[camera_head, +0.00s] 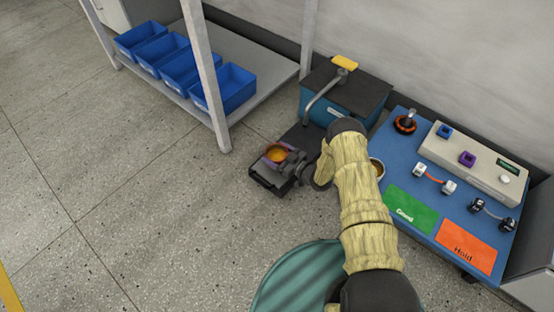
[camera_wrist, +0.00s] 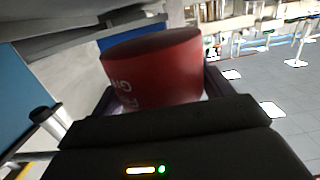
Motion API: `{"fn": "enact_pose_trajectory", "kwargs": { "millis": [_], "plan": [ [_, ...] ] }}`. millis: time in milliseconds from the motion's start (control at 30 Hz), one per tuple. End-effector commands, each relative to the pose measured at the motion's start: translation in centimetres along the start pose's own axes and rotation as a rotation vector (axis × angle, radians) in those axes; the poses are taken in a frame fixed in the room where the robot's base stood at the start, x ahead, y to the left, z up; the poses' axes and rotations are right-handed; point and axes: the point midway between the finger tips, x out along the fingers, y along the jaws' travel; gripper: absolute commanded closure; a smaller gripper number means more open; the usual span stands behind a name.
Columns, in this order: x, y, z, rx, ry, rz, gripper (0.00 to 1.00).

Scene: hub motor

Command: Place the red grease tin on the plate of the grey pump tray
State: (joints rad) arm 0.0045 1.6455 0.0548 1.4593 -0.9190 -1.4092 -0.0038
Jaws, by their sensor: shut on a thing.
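The red grease tin (camera_wrist: 155,70) with white lettering stands between my gripper's fingers in the wrist view. A dark, low tray-like piece (camera_head: 266,180) lies under and in front of the tin, before the blue pump box (camera_head: 318,108). I take it for the pump tray. Its plate is mostly hidden by the gripper and tin. I cannot tell whether the tin touches it or hangs above it.
A bent grey handle with a yellow grip (camera_head: 344,62) rises from the pump box. A blue table (camera_head: 385,205) at right holds green and orange mats, a grey panel and small parts. My arm partly hides a round cup (camera_head: 377,168). Blue bins (camera_head: 228,88) fill a shelf at left.

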Motion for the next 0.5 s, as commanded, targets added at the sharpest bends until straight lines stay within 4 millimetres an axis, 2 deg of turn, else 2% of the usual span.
{"fn": "enact_pose_trajectory", "kwargs": {
  "millis": [33, 200, 500],
  "plan": [
    [0.1, 0.0, 1.0, 0.001, 0.000, 0.000, 0.50],
    [0.3, -0.1, 3.3, 0.001, -0.001, -0.001, 0.50],
    [0.3, 0.0, 3.3, 0.000, 0.000, 0.000, 0.50]
  ]
}}
